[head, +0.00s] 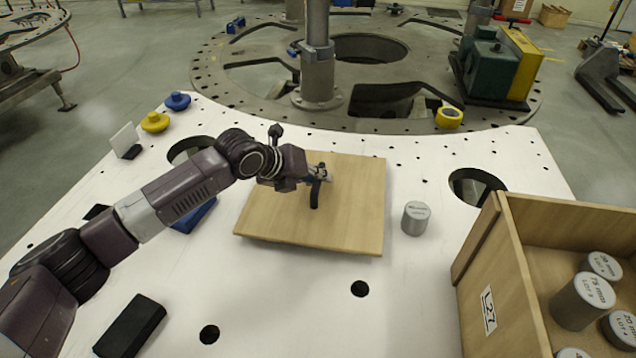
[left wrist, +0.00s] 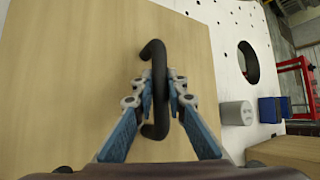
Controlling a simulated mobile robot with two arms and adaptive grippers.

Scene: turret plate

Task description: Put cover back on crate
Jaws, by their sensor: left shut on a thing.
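The cover is a square light-wood board (head: 345,222) with a black handle (head: 315,193) at its middle. It appears to lie on or close above the white table, slightly tilted in the picture. My left gripper (head: 318,176) is shut on the handle. The left wrist view shows both fingers (left wrist: 160,95) closed around the black handle (left wrist: 157,62), with the cover (left wrist: 80,60) behind it. The open wooden crate (head: 515,272), labelled L27, stands at the right with several grey cylinders (head: 583,300) inside. My right gripper is not in view.
A grey cylinder (head: 415,218) stands on the white table (head: 270,300) between cover and crate. A black block (head: 130,326) lies front left. A blue block (head: 195,215) is partly behind my arm. Yellow (head: 154,122) and blue (head: 177,100) knobs stand back left.

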